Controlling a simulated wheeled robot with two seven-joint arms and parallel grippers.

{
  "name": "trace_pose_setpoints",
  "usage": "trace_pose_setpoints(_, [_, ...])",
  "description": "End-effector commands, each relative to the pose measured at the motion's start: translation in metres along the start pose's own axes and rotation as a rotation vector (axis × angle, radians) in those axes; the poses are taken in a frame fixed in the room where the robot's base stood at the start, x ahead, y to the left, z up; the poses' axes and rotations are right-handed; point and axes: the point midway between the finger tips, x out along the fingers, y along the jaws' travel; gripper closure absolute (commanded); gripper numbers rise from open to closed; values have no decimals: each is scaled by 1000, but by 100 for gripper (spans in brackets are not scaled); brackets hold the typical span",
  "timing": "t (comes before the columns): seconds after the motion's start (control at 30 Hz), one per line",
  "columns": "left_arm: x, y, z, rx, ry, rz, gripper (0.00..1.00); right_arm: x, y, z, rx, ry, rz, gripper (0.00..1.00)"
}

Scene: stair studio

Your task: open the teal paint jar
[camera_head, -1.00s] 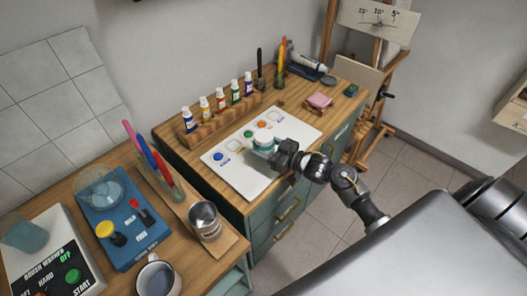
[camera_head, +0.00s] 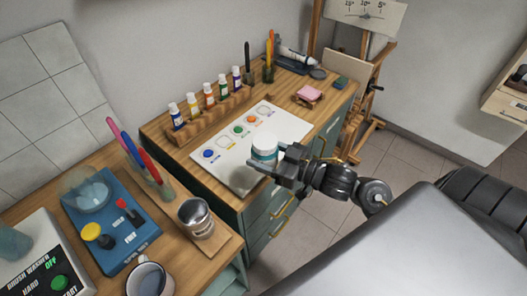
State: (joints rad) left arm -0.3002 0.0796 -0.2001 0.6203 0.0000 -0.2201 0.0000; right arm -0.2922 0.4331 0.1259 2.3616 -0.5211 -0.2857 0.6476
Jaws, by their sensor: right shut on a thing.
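The teal paint jar (camera_head: 264,154) has a white lid (camera_head: 265,140) on top and stands upright, seen over the right edge of the white palette sheet (camera_head: 232,172). My right gripper (camera_head: 267,168) reaches in from the right and is shut on the jar's lower body. The jar seems to be held a little above the sheet, but its underside is hidden by the fingers. My left gripper is not in view.
A wooden rack (camera_head: 210,111) of several paint bottles stands behind the sheet. A pink sponge (camera_head: 309,93) lies at the right. On the nearer table are a blue device (camera_head: 115,225), a metal can (camera_head: 196,215) and a mug (camera_head: 150,278).

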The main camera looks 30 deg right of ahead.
Motion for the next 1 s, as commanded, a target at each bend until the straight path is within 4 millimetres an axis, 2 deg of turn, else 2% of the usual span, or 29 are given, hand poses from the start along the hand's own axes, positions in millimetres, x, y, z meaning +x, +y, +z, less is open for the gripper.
trace_pose_setpoints(0.13, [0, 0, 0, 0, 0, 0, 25, 0, 0, -1, -1, 2, 0, 69])
trace_pose_setpoints(0.17, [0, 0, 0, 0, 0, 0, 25, 0, 0, -1, -1, 2, 0, 41])
trace_pose_setpoints(0.4, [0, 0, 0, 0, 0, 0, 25, 0, 0, -1, -1, 3, 0, 72])
trace_pose_setpoints(0.47, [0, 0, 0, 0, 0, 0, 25, 0, 0, -1, -1, 3, -1, 78])
trace_pose_setpoints(0.7, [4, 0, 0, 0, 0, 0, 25, 18, -8, -13, 2, 6, 28, 78])
trace_pose_setpoints(1.0, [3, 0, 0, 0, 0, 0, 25, 19, -8, -13, 1, 3, 30, 78])
